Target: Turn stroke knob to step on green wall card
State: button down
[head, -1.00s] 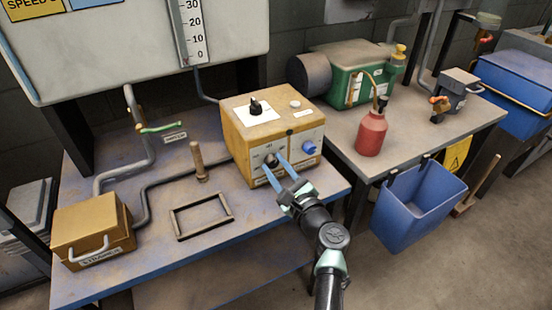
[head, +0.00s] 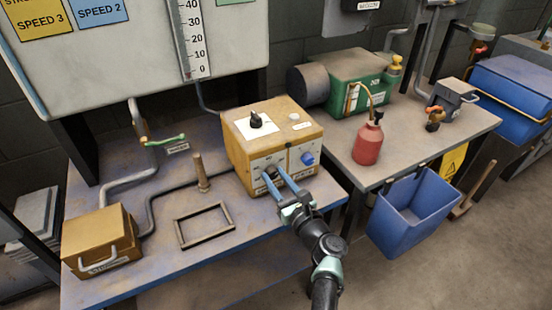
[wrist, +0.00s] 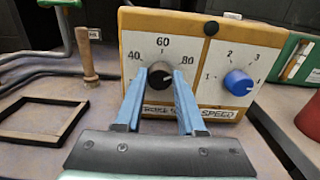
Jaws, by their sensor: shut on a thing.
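The stroke knob (wrist: 160,76) is a black dial on the left of the yellow box's front panel, with 40, 60 and 80 printed around it. My gripper (head: 272,174) is shut on this knob, with one blue finger on each side. In the wrist view, I cannot clearly tell where the knob points. The yellow control box (head: 238,150) stands on the bench. A green card (head: 234,2) shows only its lower edge on the wall board at the top of the head view; its text is cut off.
A blue speed knob (wrist: 238,82), marked 1 to 4, sits just right of my fingers. A black switch (head: 256,121) tops the box. Yellow (head: 45,22) and blue (head: 101,12) cards hang on the board.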

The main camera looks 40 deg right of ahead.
jog(key=shift+f, duration=0.1)
jog(key=c, duration=0.5)
grip_release()
jog(key=p+v, duration=0.1)
jog(key=v, duration=1.2)
jog(key=shift+d, duration=0.1)
